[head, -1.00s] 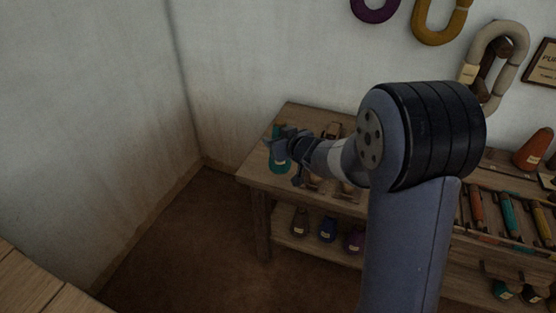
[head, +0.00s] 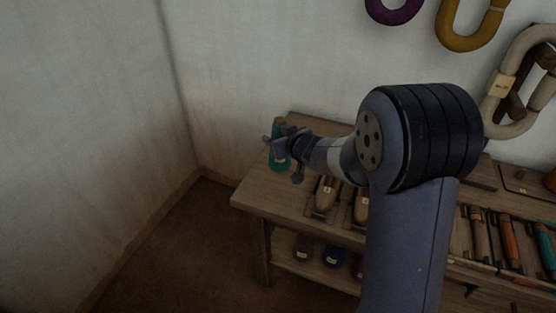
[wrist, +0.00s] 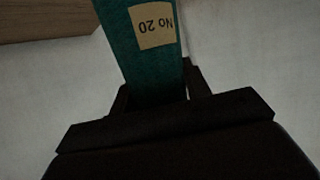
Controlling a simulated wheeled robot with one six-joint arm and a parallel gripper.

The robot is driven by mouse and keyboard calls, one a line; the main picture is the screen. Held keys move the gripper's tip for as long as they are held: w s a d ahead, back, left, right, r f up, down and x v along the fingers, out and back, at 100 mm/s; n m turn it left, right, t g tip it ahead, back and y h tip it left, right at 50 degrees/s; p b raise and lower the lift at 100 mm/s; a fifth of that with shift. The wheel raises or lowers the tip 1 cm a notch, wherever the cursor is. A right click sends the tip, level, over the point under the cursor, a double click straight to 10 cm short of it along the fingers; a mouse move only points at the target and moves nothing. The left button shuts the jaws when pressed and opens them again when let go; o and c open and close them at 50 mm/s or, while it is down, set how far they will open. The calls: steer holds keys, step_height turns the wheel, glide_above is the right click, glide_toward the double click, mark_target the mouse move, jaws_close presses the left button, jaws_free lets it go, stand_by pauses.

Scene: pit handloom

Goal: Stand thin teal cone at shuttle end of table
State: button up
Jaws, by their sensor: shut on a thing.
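The thin teal cone (head: 279,160) is upright in my gripper (head: 283,146) near the left end of the wooden table (head: 262,190) in the head view. My gripper is shut on it. In the wrist view the teal cone (wrist: 150,55) fills the space between the dark fingers (wrist: 155,98), and its tan label reads "No 20" upside down. I cannot tell whether the cone's base touches the tabletop. Wooden shuttles (head: 325,194) lie on the table just right of the cone, partly behind my arm.
A lower shelf (head: 284,257) holds several dark cones, including a blue one (head: 333,257). Coloured pieces (head: 510,240) lie in a rack at the right. Yarn hanks (head: 470,25) hang on the back wall. The left corner floor is clear.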

steer(key=shift+f+b, duration=1.3)
steer(key=shift+f, duration=1.45)
steer(key=shift+f, duration=0.15)
steer(key=o, duration=1)
steer(key=p+v, duration=0.2)
steer(key=v, duration=1)
steer(key=shift+r+p, duration=0.3)
steer(key=shift+p, duration=0.05)
